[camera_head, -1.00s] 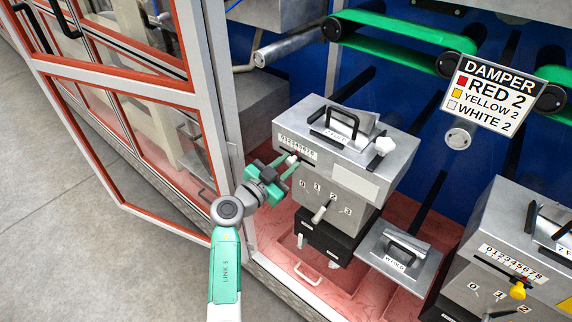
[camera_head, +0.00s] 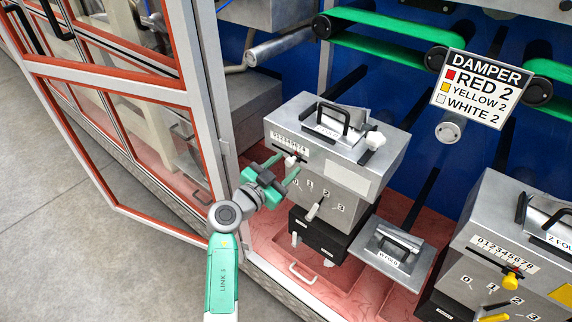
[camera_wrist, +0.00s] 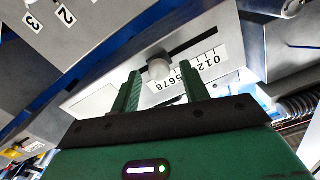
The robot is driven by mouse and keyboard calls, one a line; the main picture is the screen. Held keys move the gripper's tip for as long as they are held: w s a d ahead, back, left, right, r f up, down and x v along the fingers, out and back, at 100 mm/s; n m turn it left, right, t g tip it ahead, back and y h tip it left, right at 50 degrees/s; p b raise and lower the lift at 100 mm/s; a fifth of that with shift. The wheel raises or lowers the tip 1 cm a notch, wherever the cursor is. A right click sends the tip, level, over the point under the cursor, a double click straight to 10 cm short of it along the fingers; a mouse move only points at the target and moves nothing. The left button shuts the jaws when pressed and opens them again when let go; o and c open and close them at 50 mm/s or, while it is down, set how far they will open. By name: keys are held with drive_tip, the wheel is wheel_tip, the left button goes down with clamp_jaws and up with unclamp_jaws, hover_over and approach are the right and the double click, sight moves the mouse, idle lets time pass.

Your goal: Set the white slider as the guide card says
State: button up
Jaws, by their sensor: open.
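The white slider (camera_head: 290,161) is a small pale knob in the slot below a number strip on the left machine's grey box (camera_head: 350,140). My gripper (camera_head: 286,166) is at the front of this box, its green fingers open. In the wrist view the knob (camera_wrist: 158,69) stands between my open fingers, with gaps on both sides. The strip (camera_wrist: 205,60) appears upside down there; my finger and the knob hide some digits, so I cannot read the exact setting. The guide card (camera_head: 480,88) reads DAMPER, RED 2, YELLOW 2, WHITE 2.
A white-tipped lever (camera_head: 313,211) sits below on a second scale of the same box. The right machine has a yellow slider (camera_head: 512,280). An open red-edged door frame (camera_head: 140,150) stands left of my arm.

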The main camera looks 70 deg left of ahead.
drive_tip(key=p+v, duration=0.1)
drive_tip(key=v, duration=0.6)
idle(0.4)
drive_tip(key=w+d+r+m+t+h+p, duration=0.1)
drive_tip(key=w+d+r+m+t+h, duration=0.1)
drive_tip(key=w+d+r, duration=0.75)
drive_tip(key=w+d+r+m+t+h+p, duration=0.1)
drive_tip(key=w+d+r+h, duration=0.1)
drive_tip(key=w+d+r, duration=0.75)
drive_tip(key=s+d+r+t+h+p, duration=0.1)
drive_tip(key=s+d+r+t+h, duration=0.2)
drive_tip(key=d+r, duration=1.1)
drive_tip(key=s+d+r+t+h+p, duration=0.15)
drive_tip(key=s+d+r, duration=0.45)
drive_tip(key=d+r, duration=0.75)
drive_tip(key=s+d+r+t+p, duration=0.1)
drive_tip(key=d+r+p, duration=0.1)
drive_tip(key=r+p, duration=1.6)
drive_tip(key=s+d+r+p, duration=0.1)
drive_tip(key=d+r+p, duration=0.1)
drive_tip(key=r+p, duration=1.7)
drive_tip(key=shift+r+n+t+p, duration=0.3)
drive_tip(key=shift+r+n+t, duration=0.05)
drive_tip(key=shift+r+n, duration=0.05)
